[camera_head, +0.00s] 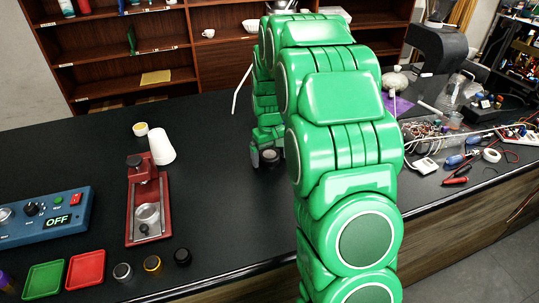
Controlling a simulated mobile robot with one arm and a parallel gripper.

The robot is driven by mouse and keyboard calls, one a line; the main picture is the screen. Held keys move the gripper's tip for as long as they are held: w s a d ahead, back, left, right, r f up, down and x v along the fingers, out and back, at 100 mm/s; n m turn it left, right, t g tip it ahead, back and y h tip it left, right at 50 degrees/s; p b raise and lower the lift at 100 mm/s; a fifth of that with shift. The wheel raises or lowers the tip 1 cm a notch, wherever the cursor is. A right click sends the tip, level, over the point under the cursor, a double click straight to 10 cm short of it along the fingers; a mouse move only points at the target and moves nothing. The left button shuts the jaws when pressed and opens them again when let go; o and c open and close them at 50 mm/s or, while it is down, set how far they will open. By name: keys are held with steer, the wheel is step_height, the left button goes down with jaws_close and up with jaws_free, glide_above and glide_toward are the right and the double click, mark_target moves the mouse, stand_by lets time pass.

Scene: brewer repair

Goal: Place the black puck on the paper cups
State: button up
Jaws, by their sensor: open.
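The white paper cups (161,146) stand as an upside-down stack behind the red press, on the black counter. A black puck (182,257) lies near the counter's front edge, right of a yellow-topped puck. My green arm reaches over the counter from the right. My gripper (268,157) points down at the counter, to the right of the cups and well apart from them. Its jaws are open around or just over a small dark round object (270,156). I cannot tell whether they touch it. The far side of the gripper is partly hidden by my arm.
A red press (148,205) stands between the cups and the front edge. A blue control box (45,218) reads OFF. Green (43,279) and red (86,269) trays lie at front left. Tools and wires clutter the right. Counter between press and gripper is clear.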

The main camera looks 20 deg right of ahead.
mark_target(269, 154)
steer(key=shift+r, duration=0.15)
step_height(269, 154, up, 12)
steer(key=s+a, duration=0.2)
steer(key=s, duration=1.1)
steer(key=s+a+r+m+g, duration=0.1)
steer(key=s+a, duration=0.2)
steer(key=s, duration=1.1)
steer(key=s+a+r, duration=0.1)
steer(key=s+a, duration=0.2)
steer(key=s, duration=1.1)
steer(key=shift+a+m+g, duration=0.15)
steer(key=shift+m+g, duration=0.25)
steer(key=shift+o, duration=0.3)
steer(key=shift+s, duration=0.5)
